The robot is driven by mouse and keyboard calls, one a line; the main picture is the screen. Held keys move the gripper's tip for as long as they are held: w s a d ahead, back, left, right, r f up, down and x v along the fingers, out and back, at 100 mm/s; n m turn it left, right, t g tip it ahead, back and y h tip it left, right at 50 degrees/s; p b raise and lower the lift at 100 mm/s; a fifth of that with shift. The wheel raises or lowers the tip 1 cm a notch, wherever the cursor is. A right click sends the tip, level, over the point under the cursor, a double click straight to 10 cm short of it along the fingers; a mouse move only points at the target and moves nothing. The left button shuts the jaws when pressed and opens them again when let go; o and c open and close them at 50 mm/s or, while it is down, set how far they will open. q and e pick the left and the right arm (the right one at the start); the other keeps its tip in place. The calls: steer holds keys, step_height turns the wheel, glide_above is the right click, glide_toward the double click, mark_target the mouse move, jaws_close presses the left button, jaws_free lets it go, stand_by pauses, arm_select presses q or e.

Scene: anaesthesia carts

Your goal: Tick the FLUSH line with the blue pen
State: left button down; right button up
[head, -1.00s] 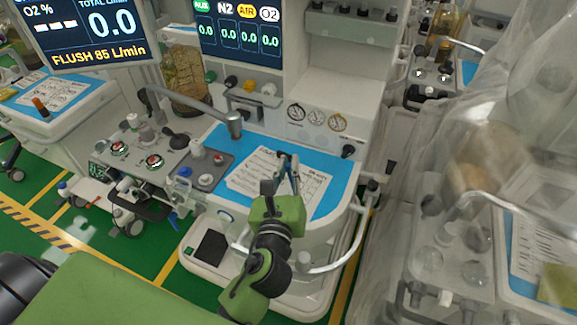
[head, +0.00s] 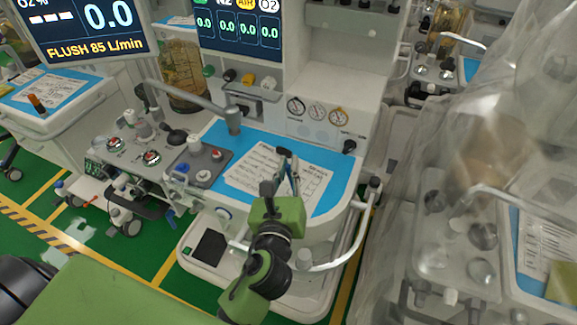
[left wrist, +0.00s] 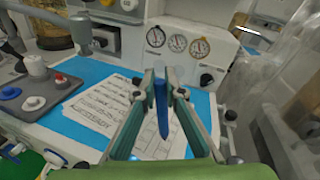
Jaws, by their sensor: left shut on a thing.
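My left gripper (head: 286,180) is over the checklist sheet on the cart top. In the left wrist view the blue pen (left wrist: 161,103) stands between the fingers of my left gripper (left wrist: 162,88), which is shut on it, tip pointing down. The white checklist (head: 262,172) lies on the blue mat (head: 338,180); it also shows in the left wrist view (left wrist: 104,105). The gripper and pen hide part of the sheet. My right gripper is not in view.
A grey tray (head: 222,157) with red and white knobs sits left of the sheet. Three gauges (head: 317,112) are on the panel behind. A grey pipe arm (head: 190,97) reaches over the mat's left side. Plastic-draped equipment (head: 480,150) stands at the right.

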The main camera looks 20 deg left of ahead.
arm_select(q)
steer(key=shift+f+b, duration=0.45)
steer(key=shift+f, duration=0.15)
stand_by(0.7)
steer(key=shift+s+d+p, duration=0.15)
steer(key=shift+d+p, duration=0.3)
steer(key=shift+p, duration=0.25)
stand_by(1.2)
step_height(320, 180, up, 7)
steer(key=p, duration=0.8)
steer(key=shift+r, duration=0.1)
stand_by(0.6)
